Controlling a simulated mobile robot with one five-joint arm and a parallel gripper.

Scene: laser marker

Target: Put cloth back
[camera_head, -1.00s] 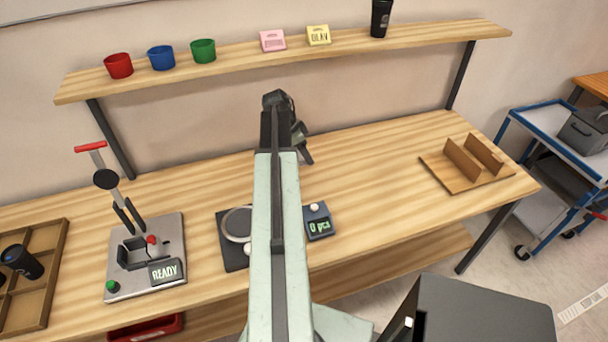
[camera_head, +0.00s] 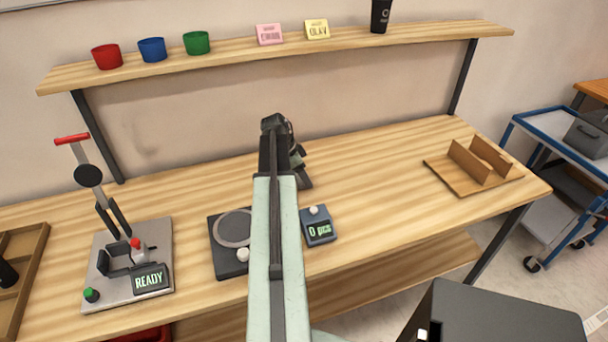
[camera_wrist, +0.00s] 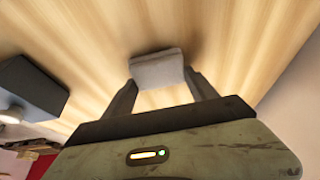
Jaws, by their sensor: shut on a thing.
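My gripper (camera_wrist: 160,86) is shut on a small pale grey piece, apparently the cloth (camera_wrist: 157,66), which shows between the fingertips in the wrist view. Wood grain of the table fills the picture behind it. I cannot tell how far above the table it is. In the head view my gripper (camera_head: 300,168) is over the middle of the table, beyond the counting display, partly behind my arm. The cloth is hidden there.
The table (camera_head: 375,180) is clear right of my gripper, up to a wooden rack (camera_head: 470,188). A shelf (camera_head: 350,47) with cups runs behind. A blue cart (camera_head: 550,150) stands right.

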